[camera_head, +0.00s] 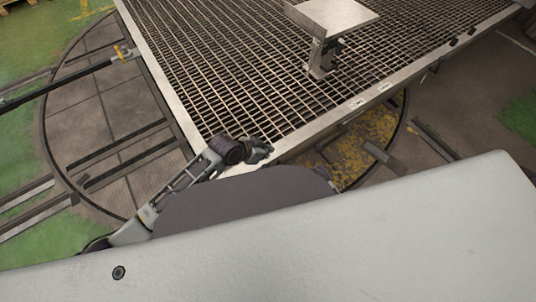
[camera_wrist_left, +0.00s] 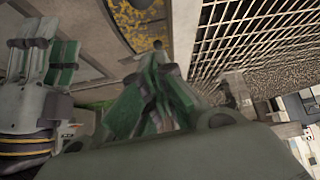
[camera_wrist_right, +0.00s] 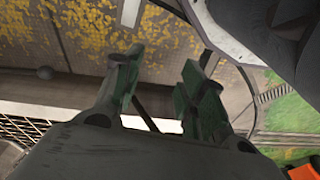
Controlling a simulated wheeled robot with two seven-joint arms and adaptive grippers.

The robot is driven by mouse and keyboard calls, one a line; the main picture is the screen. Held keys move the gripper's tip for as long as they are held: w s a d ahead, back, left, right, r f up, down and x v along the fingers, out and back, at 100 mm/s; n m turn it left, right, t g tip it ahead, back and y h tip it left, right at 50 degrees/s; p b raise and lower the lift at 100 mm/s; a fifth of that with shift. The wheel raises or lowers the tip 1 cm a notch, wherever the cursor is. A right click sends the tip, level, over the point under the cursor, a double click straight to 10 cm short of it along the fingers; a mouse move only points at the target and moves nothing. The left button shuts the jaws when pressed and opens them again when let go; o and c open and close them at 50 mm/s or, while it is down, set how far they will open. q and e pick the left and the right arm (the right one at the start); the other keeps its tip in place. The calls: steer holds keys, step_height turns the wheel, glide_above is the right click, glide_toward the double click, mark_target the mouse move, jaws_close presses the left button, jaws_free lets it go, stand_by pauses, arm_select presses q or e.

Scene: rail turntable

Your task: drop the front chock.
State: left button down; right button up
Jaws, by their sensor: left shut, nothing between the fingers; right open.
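My left gripper (camera_head: 262,150) is at the near corner of the grated deck (camera_head: 190,128) in the head view. In the left wrist view its green-padded fingers (camera_wrist_left: 158,62) are shut and empty. That gripper is open and empty, over worn yellow floor. It is hidden in the head view. I cannot make out the front chock for certain; the knob may belong to it.
A round turntable floor with rails (camera_head: 120,150) lies at the left. A dark bar (camera_head: 75,80) runs in from the left edge. A pale plate on a post (camera_head: 322,55) stands on the deck. A short bar (camera_head: 383,157) lies on the yellow floor patch (camera_head: 350,150).

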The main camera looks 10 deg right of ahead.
arm_select(q)
steer(key=d+f+b, duration=0.1)
steer(key=f, duration=0.1)
steer(key=w+d+f+b, duration=0.1)
steer(key=f, duration=0.2)
steer(key=d+f+b, duration=0.1)
steer(key=f, duration=0.2)
steer(key=shift+w+d+f+b, duration=0.15)
steer(key=shift+w+d+b, duration=0.1)
steer(key=shift+b, duration=0.15)
steer(key=shift+s+a+f, duration=0.2)
steer(key=shift+s+a, duration=0.15)
steer(key=shift+a, duration=0.2)
arm_select(e)
steer(key=shift+t+y, duration=0.4)
steer(key=shift+t, duration=0.2)
steer(key=r, duration=0.3)
steer(key=w+a+r, duration=0.1)
steer(key=r, duration=0.1)
steer(key=shift+a+r, duration=0.1)
steer(key=shift+r, duration=0.1)
steer(key=shift+s+f, duration=0.1)
arm_select(q)
steer(key=shift+a+f, duration=0.1)
steer(key=shift+a, duration=0.1)
